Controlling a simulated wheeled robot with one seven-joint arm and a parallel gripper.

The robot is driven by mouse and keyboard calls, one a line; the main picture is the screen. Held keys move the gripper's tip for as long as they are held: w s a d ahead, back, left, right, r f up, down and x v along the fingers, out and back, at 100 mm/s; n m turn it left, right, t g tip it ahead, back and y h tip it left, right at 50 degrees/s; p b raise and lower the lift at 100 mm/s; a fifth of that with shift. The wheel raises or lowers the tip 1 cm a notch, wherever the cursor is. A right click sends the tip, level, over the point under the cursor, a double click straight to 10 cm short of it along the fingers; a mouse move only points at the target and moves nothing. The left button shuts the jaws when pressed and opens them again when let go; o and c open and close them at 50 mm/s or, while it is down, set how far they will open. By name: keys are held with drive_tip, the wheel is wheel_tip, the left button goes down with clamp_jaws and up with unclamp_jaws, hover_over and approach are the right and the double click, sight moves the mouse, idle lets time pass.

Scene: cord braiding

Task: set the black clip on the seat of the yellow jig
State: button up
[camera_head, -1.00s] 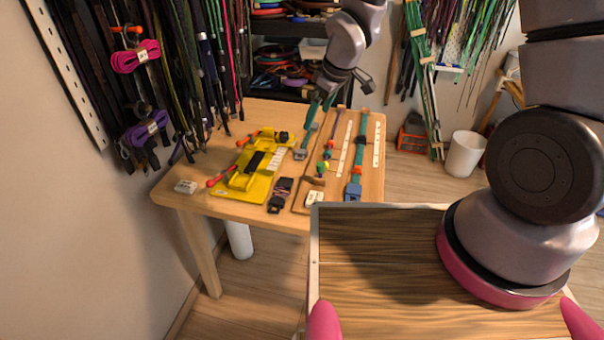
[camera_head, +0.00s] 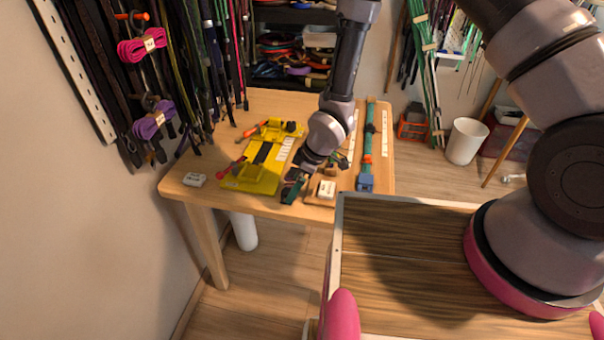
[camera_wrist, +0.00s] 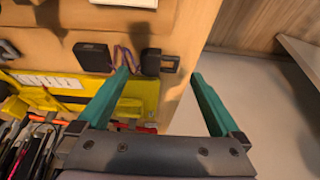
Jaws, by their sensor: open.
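The yellow jig (camera_head: 262,182) lies on the left part of the table in the head view. Part of it shows at the left of the wrist view (camera_wrist: 145,92). A black clip (camera_wrist: 151,63) with an open loop end lies on the wood near the table edge in the wrist view. Another black block (camera_wrist: 92,57) lies left of it, with purple cord between. My gripper (camera_wrist: 160,76) is open, with teal fingers; the clip shows between the fingertips, not gripped. In the head view my gripper (camera_head: 292,188) is low near the table's front edge and hides the clip.
A small white labelled block (camera_head: 194,179) sits at the table's left corner. Another (camera_head: 327,189) stands right of my gripper. A teal strap (camera_head: 368,145) lies further right. Hanging cords crowd the left wall. A wood-topped surface (camera_head: 410,250) is in front.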

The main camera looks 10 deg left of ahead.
drive_tip(key=shift+x, duration=1.75)
drive_tip(key=c, duration=1.3)
